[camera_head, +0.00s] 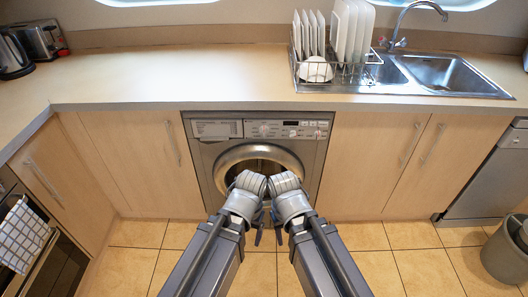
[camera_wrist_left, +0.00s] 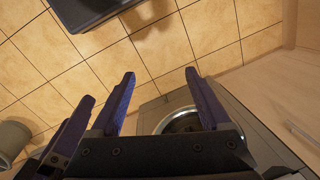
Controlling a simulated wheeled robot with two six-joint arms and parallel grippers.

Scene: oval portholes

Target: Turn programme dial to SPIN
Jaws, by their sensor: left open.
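The washing machine (camera_head: 203,160) stands under the counter, grey, with a round door (camera_head: 231,157) that my grippers partly cover. The programme dial (camera_head: 264,130) is a small round knob on its upper panel; its pointer and labels are too small to read. My left gripper (camera_head: 259,237) hangs in front of the machine, below the dial and apart from it. In the left wrist view its two purple fingers (camera_wrist_left: 159,88) are spread and empty. My right gripper (camera_head: 279,236) is close beside it; its fingers are mostly hidden and small.
The worktop (camera_head: 180,75) runs above the machine, with a dish rack (camera_head: 340,72) and sink (camera_head: 445,75) at right. Wooden cupboards (camera_head: 365,155) flank the machine. The tiled floor (camera_head: 385,262) is clear; a grey bin (camera_head: 506,255) stands at far right.

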